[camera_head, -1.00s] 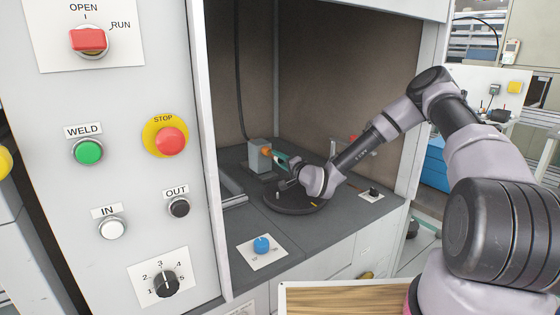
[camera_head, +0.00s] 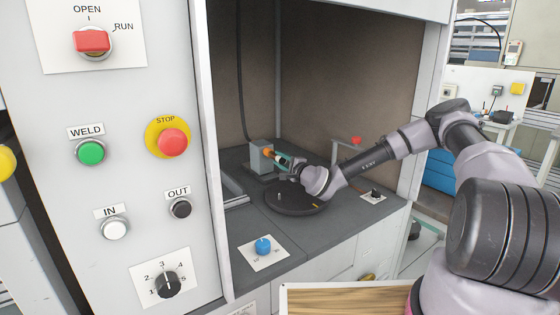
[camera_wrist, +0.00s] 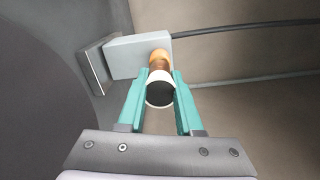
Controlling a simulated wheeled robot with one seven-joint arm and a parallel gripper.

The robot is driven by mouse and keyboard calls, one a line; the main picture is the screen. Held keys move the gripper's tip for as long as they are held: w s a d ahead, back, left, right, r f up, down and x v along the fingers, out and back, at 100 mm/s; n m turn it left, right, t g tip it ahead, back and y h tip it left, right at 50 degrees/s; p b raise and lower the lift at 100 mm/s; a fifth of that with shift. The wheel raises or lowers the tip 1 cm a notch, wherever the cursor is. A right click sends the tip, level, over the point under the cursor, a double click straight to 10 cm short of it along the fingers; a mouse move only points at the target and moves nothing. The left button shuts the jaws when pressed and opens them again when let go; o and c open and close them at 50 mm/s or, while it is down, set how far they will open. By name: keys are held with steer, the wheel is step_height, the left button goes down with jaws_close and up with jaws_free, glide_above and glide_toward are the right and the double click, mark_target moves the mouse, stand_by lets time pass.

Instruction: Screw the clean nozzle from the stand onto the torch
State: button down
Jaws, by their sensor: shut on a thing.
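My gripper (camera_wrist: 160,95) has its teal fingers shut on the nozzle (camera_wrist: 160,88), a short cylinder with a pale rim and a dark open end facing the wrist camera. The torch's orange-copper end (camera_wrist: 158,59) is directly beyond the nozzle, sticking out of a grey block (camera_wrist: 125,55). The two look in line and touching or nearly so; whether the threads are engaged cannot be told. In the head view my gripper (camera_head: 285,160) is inside the booth at the grey torch block (camera_head: 260,157). The nozzle is hard to make out there.
A round dark turntable (camera_head: 285,203) lies below my wrist. A blue knob (camera_head: 263,245) is on the front ledge. The booth's left frame (camera_head: 204,150) and control panel (camera_head: 120,270) bound the opening.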

steer(key=m, duration=0.3)
steer(key=shift+m, duration=1.5)
